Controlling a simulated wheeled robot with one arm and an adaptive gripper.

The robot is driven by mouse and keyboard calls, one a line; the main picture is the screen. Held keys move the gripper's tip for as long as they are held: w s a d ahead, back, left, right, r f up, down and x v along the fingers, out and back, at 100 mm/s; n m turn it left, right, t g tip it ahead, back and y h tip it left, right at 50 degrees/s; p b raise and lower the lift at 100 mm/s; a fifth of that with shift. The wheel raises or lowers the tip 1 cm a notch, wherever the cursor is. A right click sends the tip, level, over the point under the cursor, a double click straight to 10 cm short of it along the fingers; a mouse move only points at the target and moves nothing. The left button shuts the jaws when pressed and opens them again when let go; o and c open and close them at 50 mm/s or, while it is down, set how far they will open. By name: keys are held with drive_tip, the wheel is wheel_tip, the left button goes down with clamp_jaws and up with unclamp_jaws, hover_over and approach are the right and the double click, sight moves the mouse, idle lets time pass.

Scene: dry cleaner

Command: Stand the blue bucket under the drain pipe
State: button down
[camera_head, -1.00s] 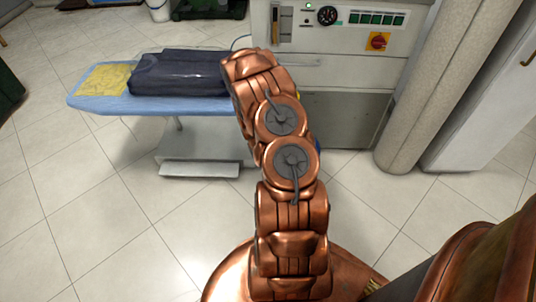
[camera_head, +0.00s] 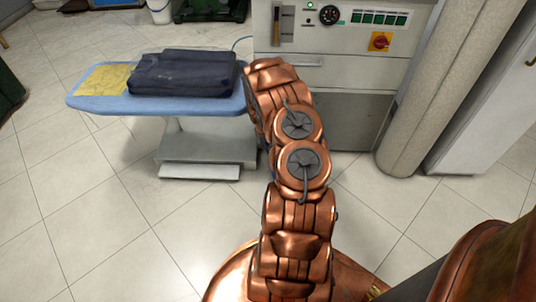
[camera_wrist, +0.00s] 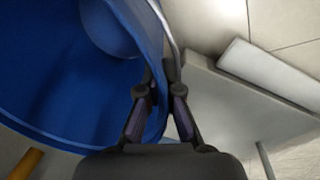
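The blue bucket (camera_wrist: 55,85) fills the left of the wrist view, its open inside facing the camera. My gripper (camera_wrist: 162,75) has one finger inside and one outside the bucket wall, close against it near the rim, and looks shut on it. In the head view my copper arm hides the gripper and the bucket. I cannot make out a drain pipe for certain in either view. An orange-brown rod-like thing (camera_wrist: 25,163) shows at the lower left of the wrist view; I cannot tell what it is.
A blue ironing board (camera_head: 190,107) with a dark folded garment (camera_head: 183,73) and a yellow cloth (camera_head: 104,78) stands left of my arm. A grey machine (camera_head: 345,68) is behind it, a thick column (camera_head: 430,90) to its right. Tiled floor is clear at front left.

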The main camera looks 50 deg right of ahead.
drive_tip(key=shift+w+f+b, duration=0.1)
drive_tip(key=shift+f+b, duration=0.6)
drive_tip(key=shift+f, duration=1.1)
drive_tip(key=c, duration=1.3)
unclamp_jaws()
